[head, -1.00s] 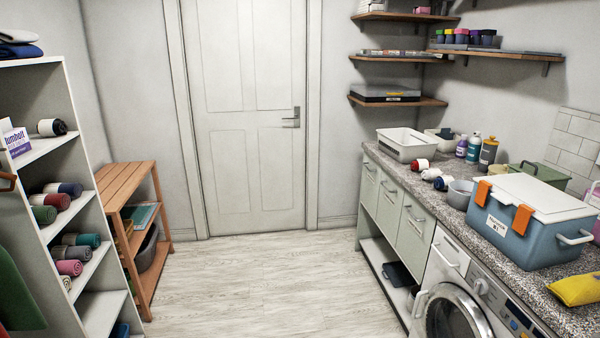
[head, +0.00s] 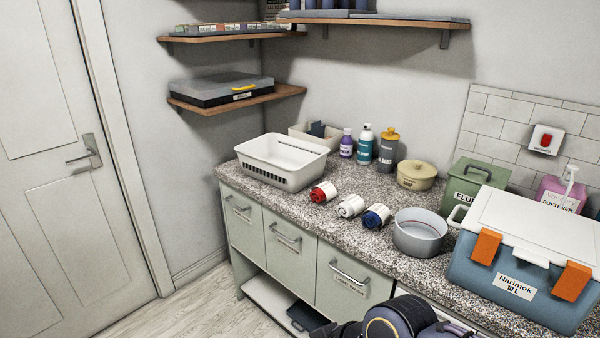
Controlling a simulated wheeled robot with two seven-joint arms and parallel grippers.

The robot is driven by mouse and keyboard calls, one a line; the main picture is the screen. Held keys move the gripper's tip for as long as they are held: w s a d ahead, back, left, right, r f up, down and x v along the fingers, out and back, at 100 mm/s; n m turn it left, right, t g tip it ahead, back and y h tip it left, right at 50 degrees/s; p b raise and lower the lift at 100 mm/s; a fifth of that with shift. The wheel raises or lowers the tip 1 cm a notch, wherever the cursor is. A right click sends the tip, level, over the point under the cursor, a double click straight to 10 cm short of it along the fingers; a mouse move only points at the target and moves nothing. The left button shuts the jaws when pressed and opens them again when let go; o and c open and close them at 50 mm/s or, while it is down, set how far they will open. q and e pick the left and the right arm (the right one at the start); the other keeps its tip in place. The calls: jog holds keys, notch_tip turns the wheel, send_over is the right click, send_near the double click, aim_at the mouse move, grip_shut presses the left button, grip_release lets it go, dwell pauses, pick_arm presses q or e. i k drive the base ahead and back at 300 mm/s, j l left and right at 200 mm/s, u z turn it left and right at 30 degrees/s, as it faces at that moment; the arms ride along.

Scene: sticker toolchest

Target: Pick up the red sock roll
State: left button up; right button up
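The red sock roll (head: 323,192) lies on its side on the speckled countertop, just in front of the white basket. It is red with a white part. A white roll (head: 351,206) and a blue roll (head: 376,216) lie in a row to its right, a little apart. Nothing holds the red roll, and it is fully in sight. A dark, rounded part of my own arm shows at the bottom edge, well below the rolls. Neither gripper's fingers are in view.
A white basket (head: 284,163) stands left of the rolls. A grey round bowl (head: 420,232) stands to their right, then a blue cooler box (head: 525,259). Wall shelves (head: 236,98) hang above the counter's left end.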

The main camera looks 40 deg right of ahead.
aim_at(322, 192)
jog(key=i+j+z, duration=0.2)
jog(key=i, duration=1.2)
jog(key=i+z, duration=0.95)
jog(key=z, duration=0.2)
jog(key=i+z, duration=0.2)
jog(key=z, duration=0.2)
jog(key=i+j+z, duration=0.1)
jog(key=i+z, duration=0.15)
jog(key=z, duration=0.2)
